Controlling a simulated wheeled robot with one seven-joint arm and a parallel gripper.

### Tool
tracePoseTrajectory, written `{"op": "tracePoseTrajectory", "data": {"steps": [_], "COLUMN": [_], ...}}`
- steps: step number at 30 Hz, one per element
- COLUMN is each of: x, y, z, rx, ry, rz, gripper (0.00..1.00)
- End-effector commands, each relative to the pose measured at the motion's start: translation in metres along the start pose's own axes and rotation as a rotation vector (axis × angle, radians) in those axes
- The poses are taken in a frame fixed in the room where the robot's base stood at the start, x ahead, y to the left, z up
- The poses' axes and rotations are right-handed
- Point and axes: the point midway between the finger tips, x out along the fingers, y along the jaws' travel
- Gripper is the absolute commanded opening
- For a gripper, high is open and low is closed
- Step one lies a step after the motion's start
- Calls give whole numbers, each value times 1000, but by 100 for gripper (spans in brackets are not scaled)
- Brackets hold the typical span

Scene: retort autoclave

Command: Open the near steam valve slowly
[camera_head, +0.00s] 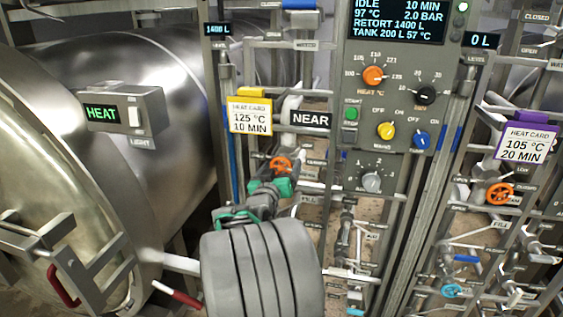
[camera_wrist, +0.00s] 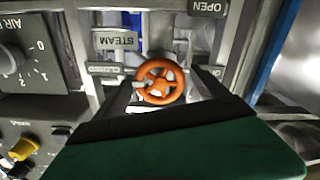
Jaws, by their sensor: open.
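The near steam valve is a small orange handwheel (camera_head: 281,165) just below the black NEAR label (camera_head: 310,120) in the head view. In the wrist view the orange handwheel (camera_wrist: 160,82) sits in the middle, beside a STEAM label (camera_wrist: 115,40). My gripper (camera_wrist: 163,92) is open, with its dark fingers reaching toward the wheel, one at each side of it. In the head view my gripper (camera_head: 277,178), with green parts, is right in front of the wheel and hides its lower part. I cannot tell whether the fingers touch the rim.
The control panel (camera_head: 395,100) with knobs and a display stands to the right. A second orange wheel (camera_head: 499,194) is farther right. Pipes and posts stand close around the near wheel. The large steel retort (camera_head: 150,110) with a HEAT sign fills the left.

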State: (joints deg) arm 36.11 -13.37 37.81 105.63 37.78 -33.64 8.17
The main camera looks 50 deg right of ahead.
Motion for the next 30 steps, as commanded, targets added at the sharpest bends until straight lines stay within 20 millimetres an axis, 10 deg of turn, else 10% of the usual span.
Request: {"op": "tracePoseTrajectory", "data": {"steps": [11, 30], "x": [12, 12], "y": [-1, -1], "z": [0, 0], "rx": [1, 1], "ry": [0, 0], "rz": [-2, -2], "gripper": [82, 30]}}
